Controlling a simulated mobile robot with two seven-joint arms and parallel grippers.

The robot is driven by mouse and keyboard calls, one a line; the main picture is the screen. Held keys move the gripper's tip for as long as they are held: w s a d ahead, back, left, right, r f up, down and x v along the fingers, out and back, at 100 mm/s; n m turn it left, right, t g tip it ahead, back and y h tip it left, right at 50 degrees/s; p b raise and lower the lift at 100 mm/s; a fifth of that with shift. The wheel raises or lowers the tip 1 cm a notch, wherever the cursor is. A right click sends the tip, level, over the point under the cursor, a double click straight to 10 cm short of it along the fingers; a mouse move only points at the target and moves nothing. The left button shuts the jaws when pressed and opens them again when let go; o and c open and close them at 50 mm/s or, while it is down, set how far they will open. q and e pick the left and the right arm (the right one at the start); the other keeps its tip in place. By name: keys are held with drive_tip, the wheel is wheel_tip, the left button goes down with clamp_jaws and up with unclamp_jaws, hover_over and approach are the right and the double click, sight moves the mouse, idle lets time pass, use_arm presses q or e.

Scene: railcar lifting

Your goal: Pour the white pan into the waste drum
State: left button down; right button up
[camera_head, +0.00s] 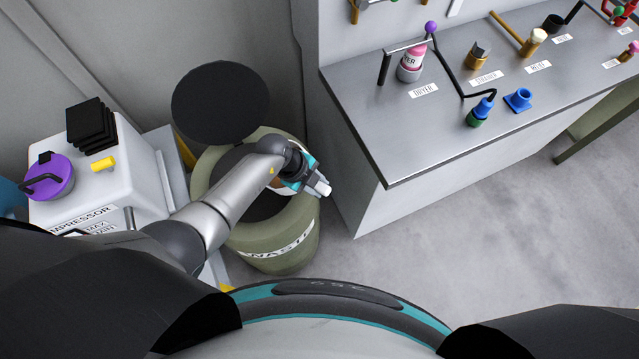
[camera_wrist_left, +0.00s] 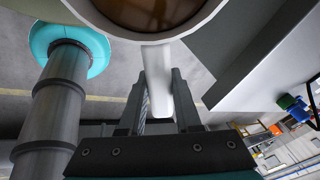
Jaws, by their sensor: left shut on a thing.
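The white pan (camera_wrist_left: 207,8) shows at the top of the left wrist view, with brown contents (camera_wrist_left: 150,8) inside its rim. Its white handle (camera_wrist_left: 157,85) lies between the fingers of my left gripper (camera_wrist_left: 158,90), which is shut on it. In the head view, my left gripper (camera_head: 316,183) is over the right side of the olive waste drum (camera_head: 275,242). There the pan is mostly hidden behind my wrist, and I cannot tell its tilt. The drum's dark round lid (camera_head: 220,98) stands open behind it. My right gripper is not in view.
A grey workbench (camera_head: 440,125) stands close to the right of the drum, holding a pink-topped dryer bottle (camera_head: 412,58) and blue fittings (camera_head: 518,100). A white compressor (camera_head: 95,185) stands to the left. Open floor (camera_head: 450,250) lies at the right front.

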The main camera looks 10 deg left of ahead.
use_arm(q)
drive_tip(key=shift+a+r+h, duration=0.4)
drive_tip(key=shift+r, duration=0.2)
drive_tip(key=shift+s+a+r+h, duration=0.25)
drive_tip(key=shift+a+r+h, duration=0.25)
drive_tip(key=shift+a+r, duration=0.05)
drive_tip(key=shift+s+a+r+t+h+b, duration=0.15)
drive_tip(key=shift+a+r+t+h+b, duration=0.15)
drive_tip(key=shift+a+r+t, duration=0.15)
idle(0.3)
drive_tip(key=shift+a+r, duration=0.15)
drive_tip(key=shift+r, duration=0.05)
drive_tip(key=shift+s+a+r+h+b, duration=0.1)
drive_tip(key=shift+a+r+h+b, duration=0.15)
drive_tip(key=shift+r+h+b, duration=0.25)
drive_tip(key=shift+s+a+r+t+h+b, duration=0.1)
drive_tip(key=shift+a+r+t+h+b, duration=0.2)
drive_tip(key=shift+h+b, duration=0.4)
drive_tip(key=shift+s+a+r+h+b, duration=0.25)
drive_tip(key=shift+a+r+h+b, duration=0.55)
drive_tip(key=shift+b, duration=0.6)
drive_tip(key=shift+s+a+r+t+h+b, duration=0.15)
drive_tip(key=shift+a+r+t+h+b, duration=0.1)
drive_tip(key=shift+a+h+b, duration=0.2)
drive_tip(key=shift+s+a+r+t+h+b, duration=0.2)
drive_tip(key=shift+a+h+b, duration=0.15)
drive_tip(key=shift+a+b, duration=0.2)
